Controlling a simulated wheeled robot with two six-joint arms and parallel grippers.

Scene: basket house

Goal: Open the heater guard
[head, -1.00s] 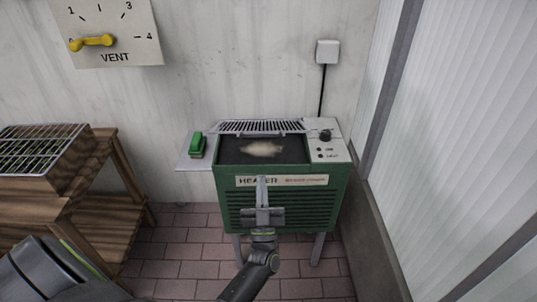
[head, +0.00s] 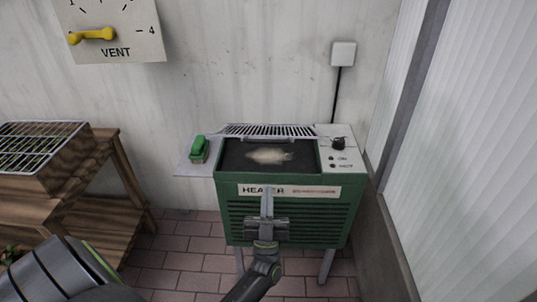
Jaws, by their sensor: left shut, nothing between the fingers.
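The green heater (head: 290,215) stands on legs against the back wall. Its white slatted guard (head: 268,131) is swung up at the back edge of the top. The dark top tray (head: 232,154) lies uncovered, with a pale dusty patch (head: 269,156) in its middle. My left gripper (head: 267,192) is shut and empty, in front of the heater's front face and partly covering the HEATER label (head: 315,191). I cannot tell whether it touches the face. My right gripper is not in view.
A green-handled brush (head: 199,149) lies on a side shelf (head: 187,170) left of the heater. A control panel (head: 351,162) with a black knob (head: 338,143) is at its right. A wooden stand (head: 112,200) with a wire-topped tray (head: 40,146) is at the left. The ribbed glazing closes the right side.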

